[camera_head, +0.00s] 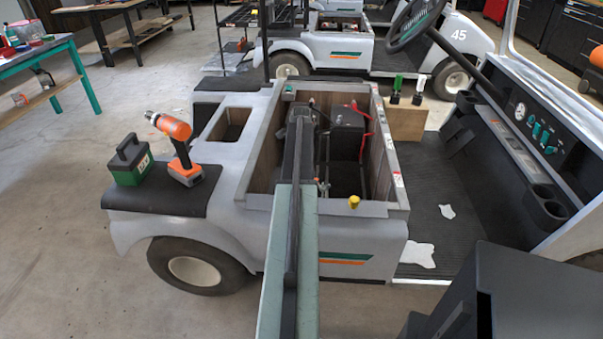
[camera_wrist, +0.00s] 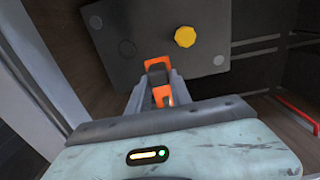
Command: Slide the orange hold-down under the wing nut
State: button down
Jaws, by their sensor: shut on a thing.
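My gripper (camera_wrist: 158,97) shows at the middle of the wrist view, its grey fingers shut on the orange hold-down (camera_wrist: 158,68). The hold-down's front end reaches past the fingertips over a dark, flat-topped box (camera_wrist: 140,35). A yellow knob (camera_wrist: 185,37) sits on that box, just beyond and to the right of the hold-down; the two look apart.
Wooden bay walls stand close around. A black box with red cables (camera_head: 348,130) sits in the bay. A red bar (camera_wrist: 297,114) shows at the right of the wrist view. A yellow piece (camera_head: 354,202) is on the near rim. An orange drill (camera_head: 177,145) and green box (camera_head: 130,163) stand left.

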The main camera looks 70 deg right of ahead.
jog(key=shift+f+b, duration=2.1)
jog(key=shift+f, duration=0.4)
jog(key=shift+s+d, duration=0.3)
jog(key=shift+s, duration=0.6)
jog(key=shift+s+d, duration=0.25)
jog(key=shift+s, duration=0.6)
jog(key=c, duration=1.1)
grip_release()
jog(key=shift+r, duration=0.1)
notch_tip(320, 180, up, 8)
jog(key=p, duration=0.7)
jog(key=shift+f+p, duration=0.2)
jog(key=shift+p, duration=0.2)
jog(key=shift+r, duration=0.1)
